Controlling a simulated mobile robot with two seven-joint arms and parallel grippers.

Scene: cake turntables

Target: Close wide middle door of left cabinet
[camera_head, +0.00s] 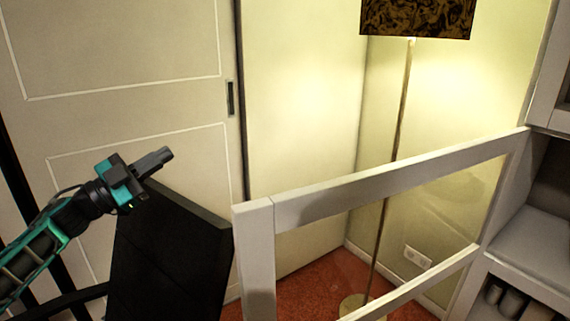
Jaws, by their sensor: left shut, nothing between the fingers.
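A white-framed door with a clear pane (390,182) stands wide open, reaching out from the white cabinet (540,245) at the right edge. Its free end is near the picture's middle, and its lower part is cut off below. My left gripper (165,155) is shut and empty. It is left of the door's free end, a little higher in the picture and clearly apart from it. My right gripper is not in view.
A dark upright panel (170,255), perhaps a chair back, is between my left gripper and the door. A floor lamp (402,110) shows behind the door on the red floor (320,280). A pale panelled door (120,90) is at the back left.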

